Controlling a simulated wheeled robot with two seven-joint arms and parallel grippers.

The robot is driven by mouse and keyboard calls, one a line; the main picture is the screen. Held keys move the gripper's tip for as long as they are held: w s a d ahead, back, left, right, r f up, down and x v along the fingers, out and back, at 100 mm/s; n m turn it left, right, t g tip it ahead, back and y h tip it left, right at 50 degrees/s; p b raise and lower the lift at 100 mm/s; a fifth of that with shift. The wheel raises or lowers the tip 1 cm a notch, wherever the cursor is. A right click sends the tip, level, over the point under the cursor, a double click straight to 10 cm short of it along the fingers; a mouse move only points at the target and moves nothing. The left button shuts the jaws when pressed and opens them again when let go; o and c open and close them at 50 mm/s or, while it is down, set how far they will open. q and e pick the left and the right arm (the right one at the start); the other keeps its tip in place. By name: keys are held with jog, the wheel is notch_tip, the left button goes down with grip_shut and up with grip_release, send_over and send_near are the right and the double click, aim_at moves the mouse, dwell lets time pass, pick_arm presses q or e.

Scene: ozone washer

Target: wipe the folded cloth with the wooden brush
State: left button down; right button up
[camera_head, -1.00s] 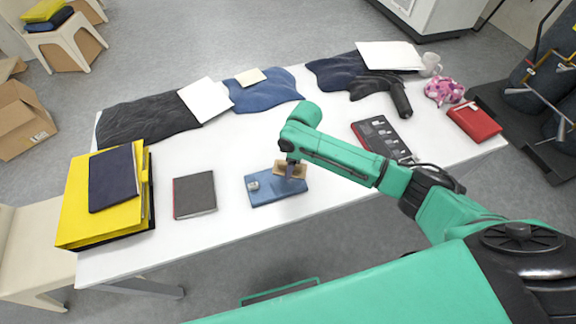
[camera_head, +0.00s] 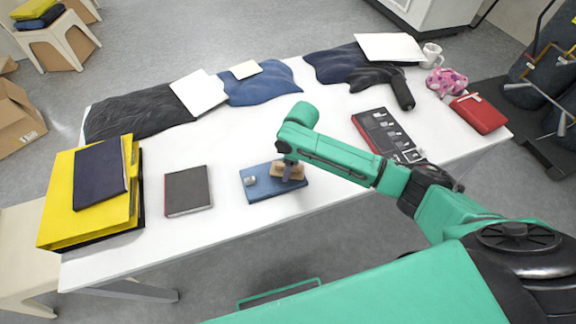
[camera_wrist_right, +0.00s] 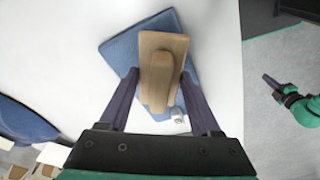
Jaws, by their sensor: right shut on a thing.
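The folded blue cloth (camera_head: 259,190) lies on the white table near its front edge, and it also shows in the wrist view (camera_wrist_right: 121,47). The wooden brush (camera_head: 288,171) is over the right part of the cloth, and it fills the middle of the wrist view (camera_wrist_right: 159,68). My right gripper (camera_wrist_right: 160,78) is shut on the brush, one finger on each side. The brush's underside is hidden, so I cannot tell whether it touches the cloth. A small pale object (camera_head: 249,181) is on the cloth's left part. My left gripper (camera_wrist_right: 271,80) seems to show small in the wrist view, its opening unclear.
A dark notebook (camera_head: 188,190) lies left of the cloth. Yellow folders (camera_head: 62,205) are stacked at the table's left end. A black and red tray (camera_head: 386,134) lies to the right, beyond my forearm. Dark and blue garments line the back edge. Bare table surrounds the cloth.

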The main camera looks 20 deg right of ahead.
aim_at(300, 167)
jog(key=shift+f, duration=0.3)
jog(key=shift+f+b, duration=0.45)
jog(key=shift+f, duration=0.25)
jog(key=shift+d, duration=0.1)
jog(key=shift+d+r, duration=0.15)
jog(key=shift+d, duration=0.1)
jog(key=d+p, duration=0.2)
jog(key=d, duration=0.1)
jog(key=shift+w+d, duration=0.15)
jog(key=shift+d, duration=0.05)
jog(key=shift+a, duration=0.1)
jog(key=shift+s+a+f+p, duration=0.2)
jog(key=shift+a, duration=0.8)
jog(key=shift+s+a+f+p, duration=0.15)
jog(key=shift+a, duration=0.8)
